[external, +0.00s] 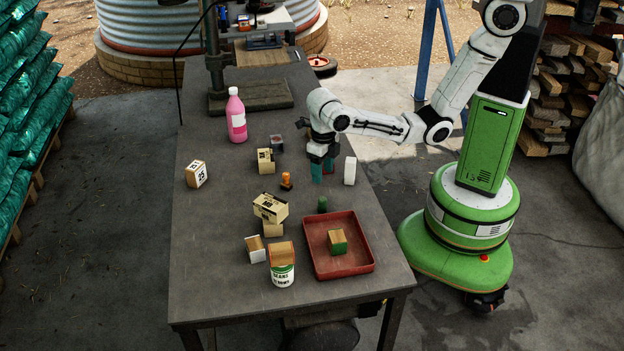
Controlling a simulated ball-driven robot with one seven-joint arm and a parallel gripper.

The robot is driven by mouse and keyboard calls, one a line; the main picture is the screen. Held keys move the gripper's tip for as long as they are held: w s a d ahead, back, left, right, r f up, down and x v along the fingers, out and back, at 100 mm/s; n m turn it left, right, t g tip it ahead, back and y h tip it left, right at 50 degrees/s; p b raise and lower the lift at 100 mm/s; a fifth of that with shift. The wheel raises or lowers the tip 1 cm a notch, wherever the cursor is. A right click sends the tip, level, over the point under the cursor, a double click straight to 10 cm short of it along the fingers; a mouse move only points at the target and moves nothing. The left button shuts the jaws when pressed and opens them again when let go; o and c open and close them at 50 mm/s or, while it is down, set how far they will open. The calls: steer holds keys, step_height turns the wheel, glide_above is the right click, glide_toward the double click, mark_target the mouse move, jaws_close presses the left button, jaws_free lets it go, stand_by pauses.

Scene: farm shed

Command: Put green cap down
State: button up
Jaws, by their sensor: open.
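A small dark green piece (322,204), likely the green cap, stands upright on the grey table (225,285), just behind the red tray. It is too small to make out in detail. My gripper (322,171) points down over the table a little behind the green piece, apart from it in the picture. Its two teal fingertips are spread, and I see nothing between them. I cannot tell exactly how high the fingertips are above the table.
The red tray (369,266) holds a green and wood-coloured block (337,242). A white block (350,170) stands right of my gripper, an orange piece (286,181) left. Stacked boxes (270,208), a can (282,274) and a pink bottle (236,115) stand further left. The table's left front is clear.

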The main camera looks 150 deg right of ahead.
steer(key=w+a+f+m+t, duration=0.15)
steer(key=a+m, duration=0.25)
steer(key=a, duration=0.6)
steer(key=a+f+m+g, duration=0.15)
steer(key=a+m, duration=0.25)
steer(key=a, duration=0.5)
steer(key=s+a+m+t, duration=0.1)
steer(key=s+a+m, duration=0.6)
steer(key=s+m, duration=0.3)
steer(key=shift+s+a+m, duration=0.25)
steer(key=shift+s+m, duration=0.05)
steer(key=shift+s, duration=0.25)
steer(key=shift+f, duration=0.1)
